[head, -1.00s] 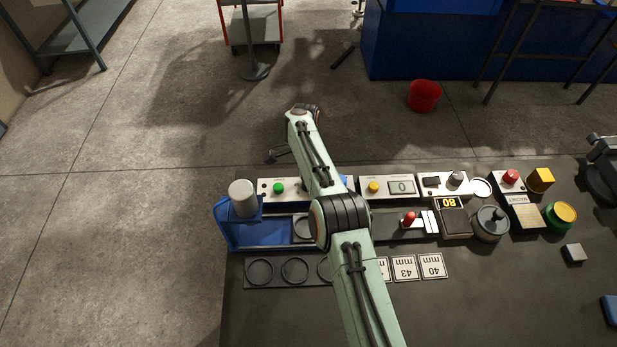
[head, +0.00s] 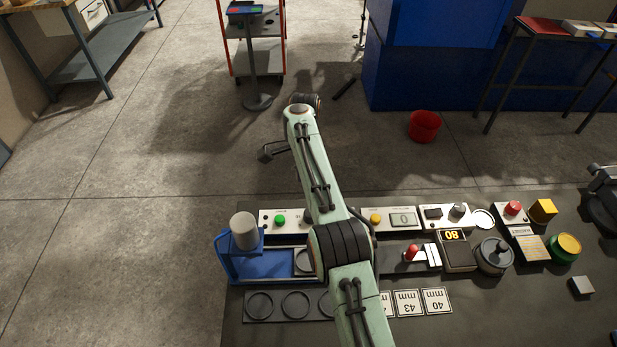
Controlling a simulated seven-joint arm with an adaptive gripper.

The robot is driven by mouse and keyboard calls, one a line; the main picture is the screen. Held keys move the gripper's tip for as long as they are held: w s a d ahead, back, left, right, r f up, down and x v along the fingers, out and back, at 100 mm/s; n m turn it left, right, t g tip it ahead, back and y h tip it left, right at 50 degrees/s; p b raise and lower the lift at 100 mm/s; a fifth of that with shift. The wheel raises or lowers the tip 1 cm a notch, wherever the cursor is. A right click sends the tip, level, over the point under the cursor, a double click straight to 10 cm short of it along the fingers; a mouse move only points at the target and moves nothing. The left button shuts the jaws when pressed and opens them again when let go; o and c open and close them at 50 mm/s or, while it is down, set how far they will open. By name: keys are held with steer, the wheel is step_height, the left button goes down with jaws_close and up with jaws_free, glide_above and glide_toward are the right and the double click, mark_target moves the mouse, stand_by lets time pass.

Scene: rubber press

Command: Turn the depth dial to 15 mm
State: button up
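The white panel with the green button (head: 280,221) stands at the left of the bench's back row. Part of a dial (head: 306,216) seems to show on it, mostly hidden behind my arm. A second white panel has a grey knob (head: 458,210); I cannot read its markings. I cannot tell for sure which of these is the depth dial, nor its setting. My gripper (head: 265,152) shows small and dark past the bench's back edge, over the floor in the picture and apart from both panels. Its fingers are too small to tell open from shut.
A blue press frame with a white cylinder (head: 243,231) stands at the left. A red-tipped lever (head: 411,253), a box reading 80 (head: 457,254), and a lidded grey pot (head: 494,256) are right of my arm. Size cards (head: 437,300) lie in front.

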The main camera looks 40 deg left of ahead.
step_height(320, 180, up, 2)
steer(key=shift+r, duration=0.1)
stand_by(0.4)
